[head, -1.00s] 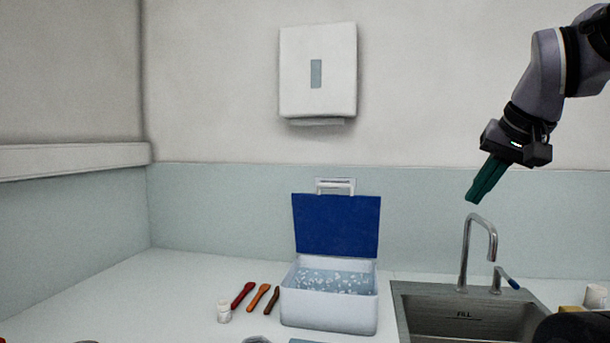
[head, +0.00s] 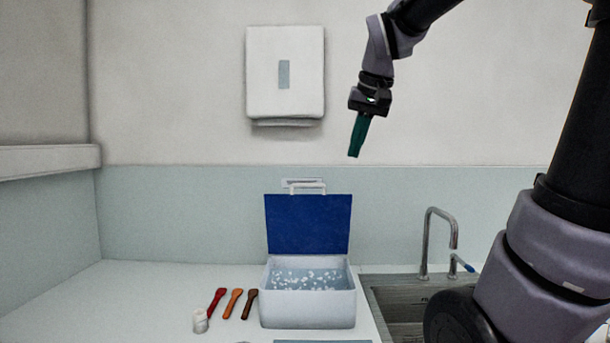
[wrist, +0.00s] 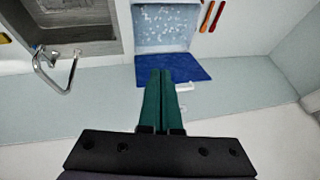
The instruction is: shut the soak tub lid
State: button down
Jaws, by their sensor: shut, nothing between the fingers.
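The soak tub (head: 308,309) is a white box on the counter, holding liquid with white flecks on it. Its lid (head: 308,224) stands open and upright at the back, its blue inner face toward me and a white handle (head: 304,186) at its top edge. My gripper (head: 354,155) has green fingers, is shut and empty, and hangs in the air above and to the right of the lid, apart from it. In the wrist view the shut fingers (wrist: 163,74) point toward the blue lid (wrist: 186,70), with the open tub (wrist: 163,27) beyond.
A sink (head: 398,295) with a tall faucet (head: 427,240) is right of the tub. A dispenser (head: 285,75) hangs on the wall.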

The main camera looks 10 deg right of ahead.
jog(key=w+a+r+g+h, duration=0.1)
jog(key=w+a, duration=0.1)
jog(key=w, duration=1.1)
jog(key=w+a+r+g+h, duration=0.1)
jog(key=w+a+r+g, duration=0.1)
jog(key=w, duration=1.1)
jog(key=shift+n, duration=0.3)
jog(key=shift+s+a+f, duration=0.1)
jog(key=shift+a+f, duration=0.05)
jog(key=shift+f, duration=2.85)
jog(key=shift+s+a+f, duration=0.1)
jog(key=shift+a+f, duration=0.05)
jog(key=shift+f, duration=2.85)
jog(key=shift+s, duration=0.15)
